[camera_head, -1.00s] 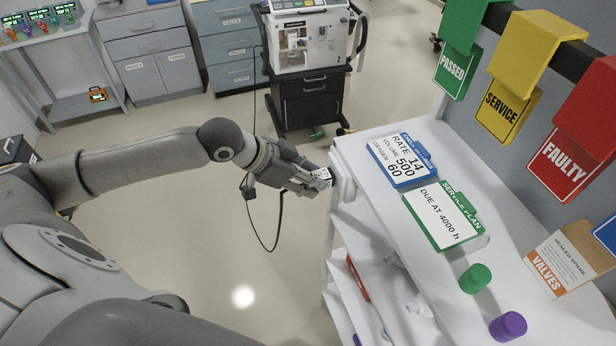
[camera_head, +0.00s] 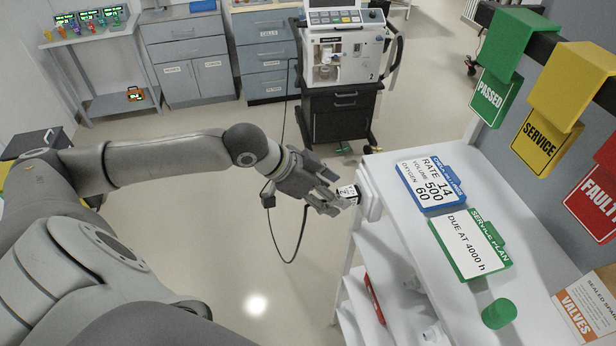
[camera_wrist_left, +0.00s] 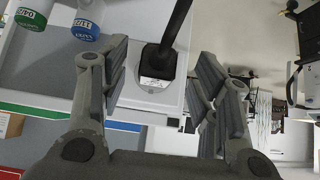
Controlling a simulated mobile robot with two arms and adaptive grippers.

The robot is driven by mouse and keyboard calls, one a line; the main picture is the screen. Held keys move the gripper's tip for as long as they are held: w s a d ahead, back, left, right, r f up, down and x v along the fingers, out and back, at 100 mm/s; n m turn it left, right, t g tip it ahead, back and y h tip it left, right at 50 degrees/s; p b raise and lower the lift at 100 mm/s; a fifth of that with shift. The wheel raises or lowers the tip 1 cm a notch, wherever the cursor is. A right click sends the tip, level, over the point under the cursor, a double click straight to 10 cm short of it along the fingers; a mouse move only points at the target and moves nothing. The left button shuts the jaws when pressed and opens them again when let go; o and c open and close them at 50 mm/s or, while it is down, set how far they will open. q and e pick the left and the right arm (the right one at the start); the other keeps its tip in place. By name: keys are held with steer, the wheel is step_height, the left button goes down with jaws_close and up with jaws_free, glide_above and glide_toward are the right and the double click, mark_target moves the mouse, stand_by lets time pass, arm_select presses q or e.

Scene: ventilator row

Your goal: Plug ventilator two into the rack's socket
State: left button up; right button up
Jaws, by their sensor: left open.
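Ventilator two (camera_head: 350,62), a white machine marked 2, stands on a dark cart at the back. A black cable (camera_head: 292,255) hangs from it and loops below my left gripper (camera_head: 338,194). The gripper is at the left edge of the white rack (camera_head: 378,235), with its fingers spread. In the left wrist view, a black plug (camera_wrist_left: 157,62) with a thick cord sits at the socket (camera_wrist_left: 153,84) with a white label on the rack. The open fingers stand on both sides of the plug, apart from it. How deep the plug sits cannot be told. My right gripper is out of view.
On the rack top lie a blue settings card (camera_head: 431,186), a green service plan card (camera_head: 470,244) and a green cap (camera_head: 498,313). Hanging signs (camera_head: 497,93) line the right. Grey cabinets (camera_head: 190,60) stand at the back.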

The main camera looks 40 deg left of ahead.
arm_select(q)
steer(key=v, duration=1)
steer(key=shift+s+r, duration=0.2)
steer(key=shift+r, duration=0.05)
